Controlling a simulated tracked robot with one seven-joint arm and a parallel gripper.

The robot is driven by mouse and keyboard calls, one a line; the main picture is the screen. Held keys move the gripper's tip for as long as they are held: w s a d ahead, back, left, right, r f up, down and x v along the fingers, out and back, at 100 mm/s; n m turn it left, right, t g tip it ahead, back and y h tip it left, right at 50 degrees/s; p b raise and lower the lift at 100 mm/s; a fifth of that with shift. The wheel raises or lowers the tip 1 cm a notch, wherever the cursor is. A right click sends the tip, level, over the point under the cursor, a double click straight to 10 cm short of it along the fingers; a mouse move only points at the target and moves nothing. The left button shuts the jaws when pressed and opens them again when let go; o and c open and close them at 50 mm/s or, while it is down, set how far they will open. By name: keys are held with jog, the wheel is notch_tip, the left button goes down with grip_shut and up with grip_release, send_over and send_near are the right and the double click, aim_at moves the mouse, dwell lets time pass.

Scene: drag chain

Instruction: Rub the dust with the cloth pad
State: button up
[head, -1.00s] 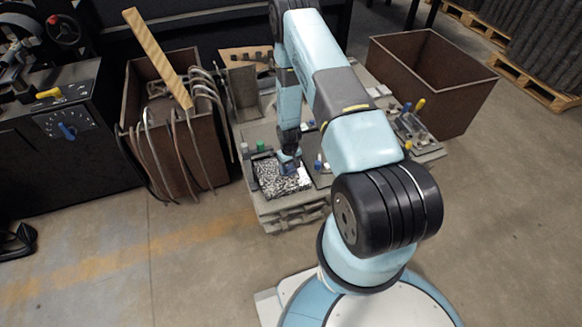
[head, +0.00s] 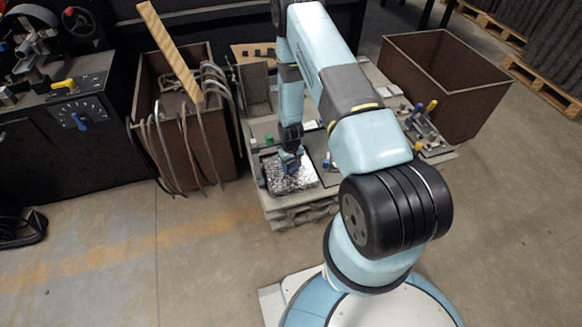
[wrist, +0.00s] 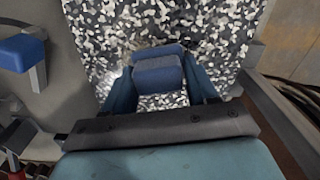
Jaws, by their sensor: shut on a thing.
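The dust shows as a black, grey and white speckled layer on a flat panel in a low tray (head: 305,181) at the near end of the workbench. It also fills much of the wrist view (wrist: 97,30). A blue block-like pad (wrist: 158,72) sits between the fingers of my gripper (wrist: 160,88), which is shut on it. The pad is over the speckled panel; its underside is hidden, so I cannot tell whether it touches.
A brown bin (head: 208,148) with hanging cables and a wooden plank stands left of the bench. An open brown crate (head: 470,100) stands at right. A blue-handled item (wrist: 20,52) is left of the panel in the wrist view. Floor in front is clear.

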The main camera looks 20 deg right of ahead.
jog(key=shift+w+a+r, duration=0.1)
jog(key=shift+w+r, duration=0.1)
jog(key=shift+r, duration=0.6)
jog(key=shift+w+d+r, duration=0.1)
jog(key=shift+w+r, duration=0.1)
jog(key=shift+r, duration=0.65)
jog(key=shift+w+a+r, duration=0.1)
jog(key=shift+w+r, duration=0.1)
jog(key=shift+r, duration=0.75)
notch_tip(320, 180, up, 3)
jog(key=shift+f, duration=0.15)
jog(key=shift+s, duration=0.15)
jog(key=shift+s, duration=0.2)
